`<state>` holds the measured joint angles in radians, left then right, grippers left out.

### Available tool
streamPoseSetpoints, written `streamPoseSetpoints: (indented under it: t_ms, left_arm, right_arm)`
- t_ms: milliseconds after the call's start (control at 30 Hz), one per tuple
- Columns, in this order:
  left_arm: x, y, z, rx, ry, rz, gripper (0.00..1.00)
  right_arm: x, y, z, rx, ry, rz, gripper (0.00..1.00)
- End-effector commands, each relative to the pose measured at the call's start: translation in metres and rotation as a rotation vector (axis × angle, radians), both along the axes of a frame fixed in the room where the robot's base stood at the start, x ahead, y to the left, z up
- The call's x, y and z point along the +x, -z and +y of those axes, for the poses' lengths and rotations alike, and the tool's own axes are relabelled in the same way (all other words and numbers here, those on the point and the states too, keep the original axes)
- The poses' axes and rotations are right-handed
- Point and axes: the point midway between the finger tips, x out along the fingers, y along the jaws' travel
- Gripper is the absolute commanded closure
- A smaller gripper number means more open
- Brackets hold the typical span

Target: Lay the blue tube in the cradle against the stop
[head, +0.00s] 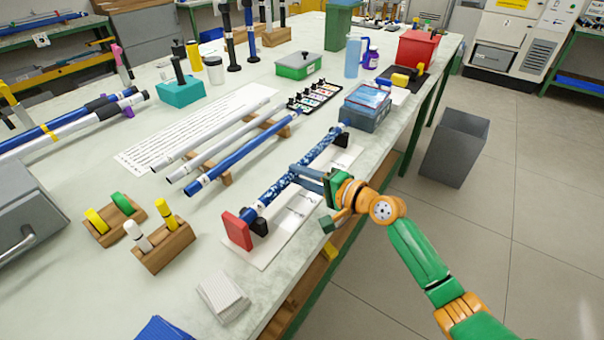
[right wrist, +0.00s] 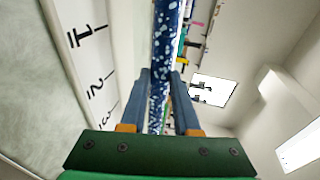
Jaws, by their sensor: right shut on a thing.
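A blue tube with white speckles (head: 322,149) lies lengthwise over the cradle, whose black supports (head: 341,139) stand on a white base plate (head: 287,222). The red stop (head: 237,230) is at the near left end of the cradle. The tube's near end is close to the stop; I cannot tell whether they touch or whether the tube rests fully in the supports. My right gripper (head: 296,172) is shut on the tube near its middle. In the right wrist view the speckled tube (right wrist: 167,40) runs between both fingers (right wrist: 161,88). My left gripper is not in view.
White and plain blue rods (head: 240,155) lie on wooden rests to the left. Wooden blocks with pegs (head: 163,247) stand near the front left. A blue-grey box (head: 367,108) is just beyond the cradle's far end. A grey bin (head: 455,148) stands on the floor to the right.

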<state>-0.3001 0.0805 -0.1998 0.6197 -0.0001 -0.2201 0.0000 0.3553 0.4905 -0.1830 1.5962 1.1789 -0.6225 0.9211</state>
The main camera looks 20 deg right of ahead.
Motion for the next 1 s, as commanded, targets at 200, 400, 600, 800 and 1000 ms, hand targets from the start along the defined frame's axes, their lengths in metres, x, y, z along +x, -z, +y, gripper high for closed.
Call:
streamPoseSetpoints:
  t_ms: [200, 400, 600, 800, 1000]
  left_arm:
    - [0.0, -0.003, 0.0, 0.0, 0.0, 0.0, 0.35]
    - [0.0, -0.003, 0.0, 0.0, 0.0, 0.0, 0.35]
    - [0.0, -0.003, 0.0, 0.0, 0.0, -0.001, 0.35]
    - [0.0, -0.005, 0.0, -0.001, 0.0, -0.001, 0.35]
    - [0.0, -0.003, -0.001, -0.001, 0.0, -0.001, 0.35]
  right_arm:
    - [-0.001, -0.001, 0.002, 0.0, 0.0, 0.0, 1.0]
    - [-0.002, 0.0, 0.002, -0.001, 0.0, -0.001, 0.35]
    - [-0.002, 0.0, 0.002, -0.001, 0.0, -0.001, 0.35]
    - [-0.02, -0.004, -0.009, -0.005, 0.0, 0.002, 0.35]
    - [-0.053, -0.011, -0.029, -0.003, 0.001, 0.003, 0.35]
